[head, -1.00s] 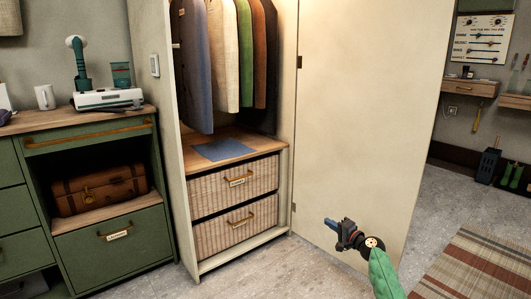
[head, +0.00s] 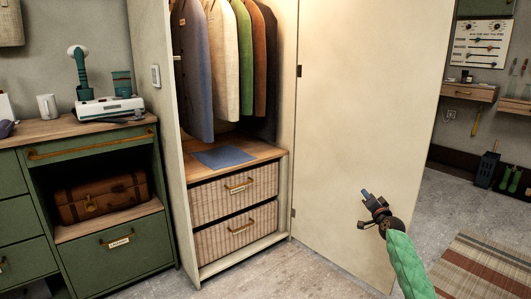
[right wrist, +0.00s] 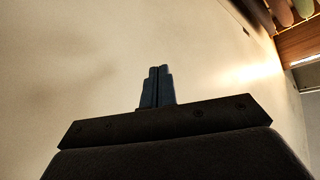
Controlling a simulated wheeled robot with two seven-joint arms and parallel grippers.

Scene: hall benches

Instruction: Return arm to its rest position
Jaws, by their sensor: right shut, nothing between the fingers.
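My right gripper (head: 366,193) is in front of the open wardrobe door (head: 350,110), with my green arm coming in from the lower right. Its fingers point up and to the left in the head view. In the right wrist view the two blue fingers (right wrist: 156,87) are together with nothing between them, against a plain pale surface. I cannot tell the exact gap between the gripper and the door. My left gripper is in neither view.
The open wardrobe holds hanging jackets (head: 225,60), a blue cloth (head: 223,157) on a shelf and two wicker drawers (head: 235,187). A green cabinet (head: 115,250) with a brown suitcase (head: 102,196) stands left. A striped rug (head: 480,268) lies right. Grey floor is clear between.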

